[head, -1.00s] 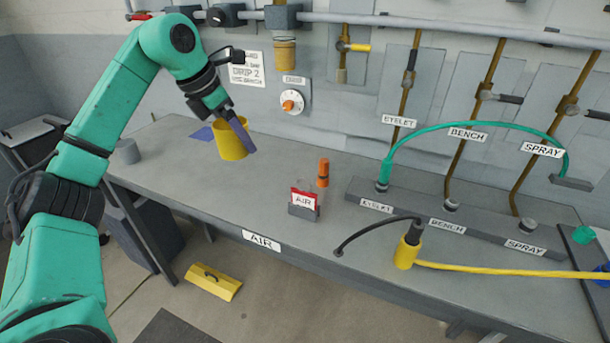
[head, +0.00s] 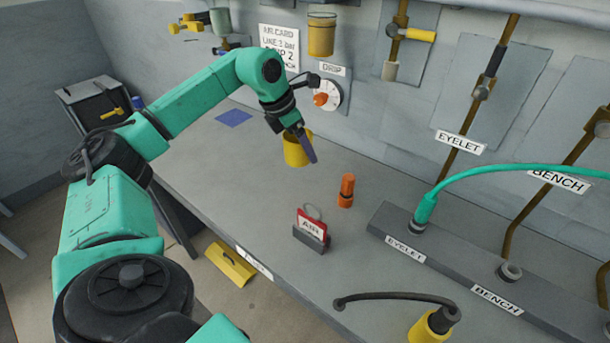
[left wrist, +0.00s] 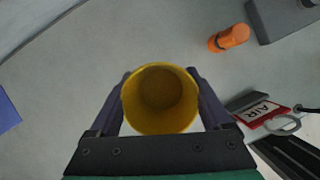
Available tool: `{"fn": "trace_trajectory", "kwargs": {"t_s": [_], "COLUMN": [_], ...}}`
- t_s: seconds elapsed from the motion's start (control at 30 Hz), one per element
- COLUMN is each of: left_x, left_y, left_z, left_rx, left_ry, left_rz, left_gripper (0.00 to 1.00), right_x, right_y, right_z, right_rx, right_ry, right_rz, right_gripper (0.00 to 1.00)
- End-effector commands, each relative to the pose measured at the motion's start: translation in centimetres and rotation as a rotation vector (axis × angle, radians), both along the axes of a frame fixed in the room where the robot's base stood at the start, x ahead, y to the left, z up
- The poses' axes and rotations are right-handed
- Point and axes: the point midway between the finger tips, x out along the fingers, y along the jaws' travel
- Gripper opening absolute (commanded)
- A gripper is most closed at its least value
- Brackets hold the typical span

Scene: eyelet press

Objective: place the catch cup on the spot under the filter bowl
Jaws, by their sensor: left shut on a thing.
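The yellow catch cup (head: 296,151) is upright in my left gripper (head: 303,138), above or at the bench top; I cannot tell the gap beneath it. In the left wrist view the fingers (left wrist: 160,105) close on both sides of the cup (left wrist: 160,97), whose inside looks empty. A flat blue square (head: 234,118) lies bare on the bench, left of and behind the cup; its edge also shows in the left wrist view (left wrist: 7,112). A yellowish bowl (head: 321,35) hangs at the wall, and a greyish bowl (head: 220,20) hangs further left, above the blue square. My right gripper is out of view.
An orange bottle-like piece (head: 346,190) and a red AIR tag in a grey holder (head: 310,236) stand right of the cup. A dial (head: 326,96) is on the wall behind. The grey manifold block (head: 395,222) is at right. The bench between cup and blue square is clear.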

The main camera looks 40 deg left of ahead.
Motion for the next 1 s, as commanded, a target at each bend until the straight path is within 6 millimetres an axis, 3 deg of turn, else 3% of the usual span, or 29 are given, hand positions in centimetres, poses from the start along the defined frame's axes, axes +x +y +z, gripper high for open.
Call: {"fn": "trace_trajectory", "kwargs": {"t_s": [0.1, 0.27, 0.4, 0.73, 0.77, 0.8, 1.0], "left_x": [-0.1, 0.0, 0.0, 0.1, 0.1, 0.1, 0.1], "left_y": [0.0, 0.0, 0.0, 0.0, 0.0, 0.0, 0.0], "left_z": [-3.0, -5.5, -7.9, -8.6, -8.6, -8.5, -8.5], "left_rx": [0.0, 0.0, -0.001, -0.001, -0.001, -0.001, -0.001], "left_ry": [0.003, 0.003, 0.0, -0.002, -0.002, -0.002, -0.002], "left_rz": [0.001, 0.001, 0.001, 0.0, 0.0, 0.0, 0.0], "left_gripper": [0.26, 0.26, 0.26, 0.26, 0.86, 1.0, 1.0], "right_x": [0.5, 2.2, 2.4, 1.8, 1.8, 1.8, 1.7], "right_y": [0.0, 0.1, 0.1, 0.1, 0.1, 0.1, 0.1], "right_z": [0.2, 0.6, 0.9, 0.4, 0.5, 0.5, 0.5], "right_rx": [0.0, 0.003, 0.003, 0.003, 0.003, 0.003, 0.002], "right_ry": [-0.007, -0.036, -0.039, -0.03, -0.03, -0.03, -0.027], "right_rz": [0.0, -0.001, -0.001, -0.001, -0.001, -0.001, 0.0], "right_gripper": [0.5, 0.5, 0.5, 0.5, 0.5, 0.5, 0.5]}}
